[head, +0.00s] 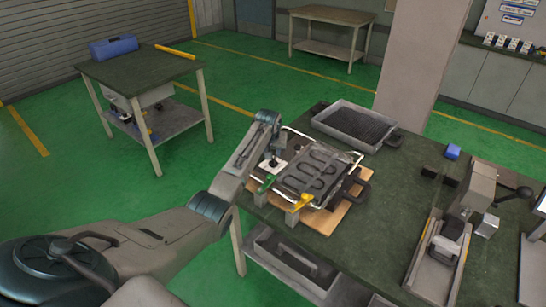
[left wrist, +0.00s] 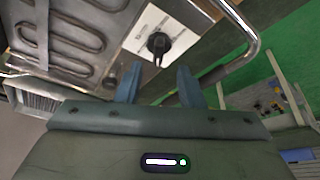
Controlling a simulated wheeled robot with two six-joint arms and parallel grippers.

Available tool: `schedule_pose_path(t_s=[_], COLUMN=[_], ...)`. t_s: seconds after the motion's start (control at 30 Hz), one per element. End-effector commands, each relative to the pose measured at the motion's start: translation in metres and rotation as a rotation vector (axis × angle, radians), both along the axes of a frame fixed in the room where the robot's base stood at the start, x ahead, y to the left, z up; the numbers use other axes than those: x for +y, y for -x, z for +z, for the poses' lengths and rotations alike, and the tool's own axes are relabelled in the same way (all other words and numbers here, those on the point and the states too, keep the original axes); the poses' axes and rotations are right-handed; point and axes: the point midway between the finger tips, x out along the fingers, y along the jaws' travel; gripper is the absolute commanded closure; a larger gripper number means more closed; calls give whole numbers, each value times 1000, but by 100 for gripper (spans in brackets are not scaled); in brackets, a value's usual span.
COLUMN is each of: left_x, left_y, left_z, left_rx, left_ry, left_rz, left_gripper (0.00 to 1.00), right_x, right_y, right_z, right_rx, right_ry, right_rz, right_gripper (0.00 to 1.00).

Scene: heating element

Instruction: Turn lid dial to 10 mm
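The heating element unit (head: 312,172) has a dark looped coil in a metal frame and lies on a wooden board (head: 343,207) on the green-topped bench. Its coil also shows at the upper left of the left wrist view (left wrist: 75,40). A black dial (left wrist: 158,43) sits on a white label plate (left wrist: 140,22) at the unit's corner. The label marks are too small to read. My left gripper (left wrist: 159,72) is open, its two blue-grey fingers apart on either side of the dial's line, just short of it. In the head view my left gripper (head: 271,154) is over that corner. My right gripper is not in view.
Yellow (head: 301,202) and green (head: 265,184) clamp handles stand at the unit's near side. A dark tray (head: 355,125) lies behind it, and a press-like machine (head: 470,195) stands to the right.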

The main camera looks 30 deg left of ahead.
Motion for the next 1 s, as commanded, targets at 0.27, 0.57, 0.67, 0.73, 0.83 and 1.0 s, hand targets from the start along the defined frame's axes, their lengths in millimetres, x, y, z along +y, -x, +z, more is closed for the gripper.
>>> schedule_pose_path(t_s=[0.27, 0.57, 0.67, 0.73, 0.83, 1.0], left_x=[6, 9, 9, 10, 10, 10], left_y=[-14, -21, -21, -21, -21, -21], left_z=[-37, -55, -56, -56, -56, -56], left_rx=[2, 1, -1, -1, -1, 0], left_ry=[1, 0, 0, 0, -1, 0], left_rz=[0, -1, -1, -1, -1, -1], left_gripper=[65, 65, 65, 65, 65, 85], right_x=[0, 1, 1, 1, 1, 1], right_y=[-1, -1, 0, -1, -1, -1], right_z=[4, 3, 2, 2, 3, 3], right_rx=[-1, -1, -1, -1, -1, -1], right_ry=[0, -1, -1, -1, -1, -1], right_rz=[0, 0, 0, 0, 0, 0], right_gripper=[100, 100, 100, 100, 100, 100])
